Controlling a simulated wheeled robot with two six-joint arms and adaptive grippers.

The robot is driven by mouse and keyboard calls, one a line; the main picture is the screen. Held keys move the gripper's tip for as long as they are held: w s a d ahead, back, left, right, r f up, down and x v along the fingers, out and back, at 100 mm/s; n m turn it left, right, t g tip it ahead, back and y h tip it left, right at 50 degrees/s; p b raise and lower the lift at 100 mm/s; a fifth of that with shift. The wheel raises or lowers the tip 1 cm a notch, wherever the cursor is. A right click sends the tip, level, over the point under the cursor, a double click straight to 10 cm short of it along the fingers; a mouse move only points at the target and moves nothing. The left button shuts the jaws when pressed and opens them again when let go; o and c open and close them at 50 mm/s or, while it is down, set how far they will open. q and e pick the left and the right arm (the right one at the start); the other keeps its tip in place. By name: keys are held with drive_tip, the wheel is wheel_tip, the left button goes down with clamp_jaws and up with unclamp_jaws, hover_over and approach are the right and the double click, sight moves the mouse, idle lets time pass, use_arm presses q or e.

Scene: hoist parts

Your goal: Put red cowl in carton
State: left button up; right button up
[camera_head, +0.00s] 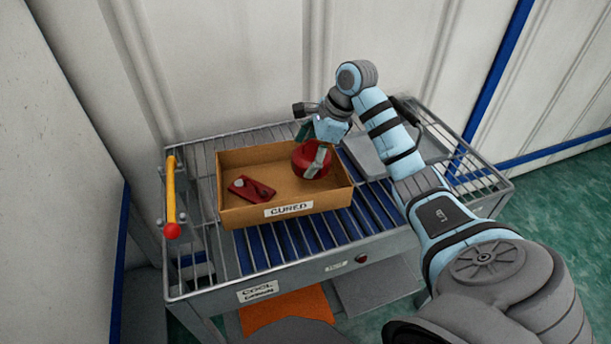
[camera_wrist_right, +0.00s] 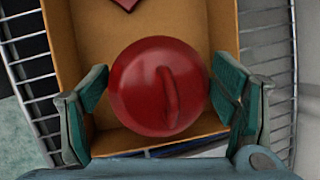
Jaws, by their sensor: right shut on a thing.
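The red cowl (camera_head: 309,158) is a round, dome-shaped red part. In the right wrist view the cowl (camera_wrist_right: 158,87) shows a raised rib and sits between the two green fingers of my right gripper (camera_wrist_right: 160,100). My right gripper (camera_head: 316,152) is shut on it and holds it over the right part of the carton. The carton (camera_head: 240,213) is an open brown box labelled "CURED" on a slatted rack. Its wall also shows in the right wrist view (camera_wrist_right: 228,30). The cowl's exact height above the carton floor is hard to tell. My left gripper is not in view.
A flat dark red part (camera_head: 251,189) lies in the carton's left half. A grey tray (camera_head: 372,155) sits on the rack (camera_head: 350,222) to the right. A yellow handle with a red knob (camera_head: 171,200) stands at the rack's left end. A wall rises close behind.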

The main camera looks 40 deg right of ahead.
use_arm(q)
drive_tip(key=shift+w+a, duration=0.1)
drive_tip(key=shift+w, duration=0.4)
use_arm(e)
wheel_tip(320, 180, down, 5)
drive_tip(key=shift+a+f, duration=0.1)
drive_tip(key=shift+f, duration=0.05)
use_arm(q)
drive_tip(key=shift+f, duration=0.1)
use_arm(e)
drive_tip(key=shift+f+b, duration=0.2)
drive_tip(key=shift+b, duration=0.1)
drive_tip(key=o, duration=1.3)
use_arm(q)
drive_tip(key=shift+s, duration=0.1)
use_arm(e)
drive_tip(key=shift+o, duration=0.2)
drive_tip(key=shift+r, duration=0.1)
drive_tip(key=shift+r, duration=0.1)
drive_tip(key=p+v, duration=0.1)
drive_tip(key=v, duration=1.1)
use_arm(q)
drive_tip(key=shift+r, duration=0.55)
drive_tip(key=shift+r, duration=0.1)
use_arm(e)
drive_tip(key=shift+r, duration=0.1)
